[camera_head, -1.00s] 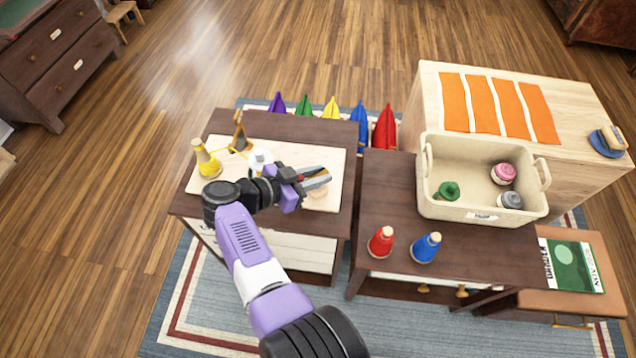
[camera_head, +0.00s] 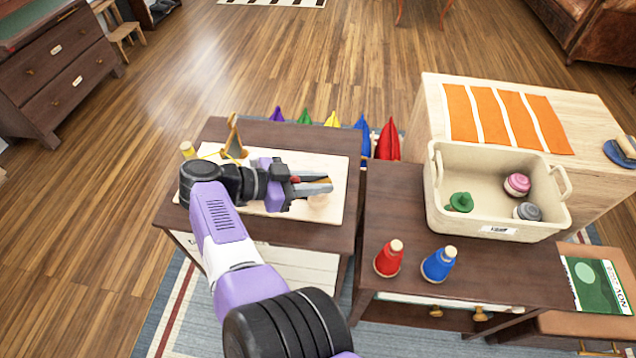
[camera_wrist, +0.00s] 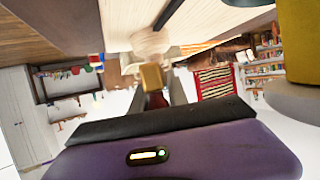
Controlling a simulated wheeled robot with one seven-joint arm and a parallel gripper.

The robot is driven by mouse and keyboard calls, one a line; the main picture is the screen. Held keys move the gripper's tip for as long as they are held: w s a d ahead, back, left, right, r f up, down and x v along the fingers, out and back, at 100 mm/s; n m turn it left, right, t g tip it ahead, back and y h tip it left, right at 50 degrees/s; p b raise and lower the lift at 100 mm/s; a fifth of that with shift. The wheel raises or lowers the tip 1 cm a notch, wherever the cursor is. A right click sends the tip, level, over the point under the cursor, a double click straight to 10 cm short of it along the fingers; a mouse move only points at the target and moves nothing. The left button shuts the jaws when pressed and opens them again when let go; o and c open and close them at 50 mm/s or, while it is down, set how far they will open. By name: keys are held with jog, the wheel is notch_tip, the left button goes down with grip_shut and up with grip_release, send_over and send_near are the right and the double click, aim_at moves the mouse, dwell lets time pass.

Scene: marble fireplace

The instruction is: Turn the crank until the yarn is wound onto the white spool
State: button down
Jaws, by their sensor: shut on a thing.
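The winder sits on a pale board (camera_head: 335,167) on the dark left table. My gripper (camera_head: 318,184) is at its right side, its fingers closed around a small handle with a golden knob (camera_wrist: 152,77) and a dark red part, seen in the wrist view. A round pale wooden piece (camera_head: 318,202) shows just below the fingers. The yellow yarn cone (camera_head: 187,149) is mostly hidden behind my arm; only its top shows. A thin yellow strand (camera_head: 208,154) runs near the wooden triangular guide (camera_head: 234,140). The white spool is hidden behind my arm and gripper.
The right table (camera_head: 390,215) holds a red cone (camera_head: 388,260), a blue cone (camera_head: 438,265) and a beige bin (camera_head: 500,216) with several yarn items. Colored pointed objects (camera_head: 387,138) stand behind the tables. A pale cabinet (camera_head: 590,110) with orange strips is at the right.

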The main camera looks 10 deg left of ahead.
jog(key=shift+d, duration=0.1)
jog(key=c, duration=1.4)
grip_release()
jog(key=shift+o, duration=0.2)
jog(key=b+v, duration=0.2)
jog(key=v, duration=0.4)
jog(key=shift+a, duration=0.2)
jog(key=shift+s+a+r, duration=0.3)
jog(key=shift+a+r, duration=0.05)
jog(key=shift+a, duration=0.2)
